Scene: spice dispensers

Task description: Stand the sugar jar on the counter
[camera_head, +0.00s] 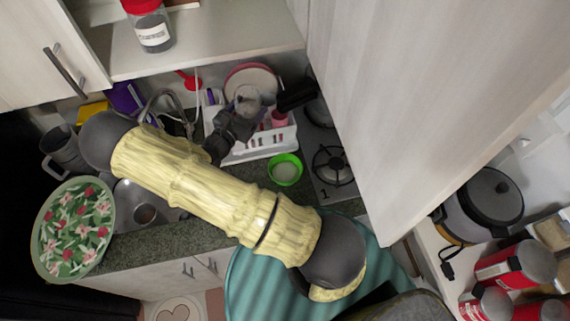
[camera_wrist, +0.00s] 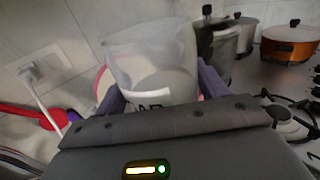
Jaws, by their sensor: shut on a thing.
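A clear, empty-looking jar (camera_wrist: 152,62) with a white label stands between the fingers of my gripper (camera_wrist: 160,92) in the wrist view; I take it as the sugar jar, though its label is only partly legible. In the head view the jar (camera_head: 248,98) is held up in front of the dish rack, and my gripper (camera_head: 241,113) is shut on it. The jar looks slightly tilted in the wrist view. Its lower part is hidden by my gripper. The dark granite counter (camera_head: 165,245) runs below my arm, which hides part of it.
A white dish rack (camera_head: 262,146) and a green bowl (camera_head: 285,169) are close to the gripper. A stove (camera_head: 333,160) is to the right. A red-lidded jar (camera_head: 153,32) stands on the shelf above. A large cabinet door (camera_head: 420,90) limits room at right.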

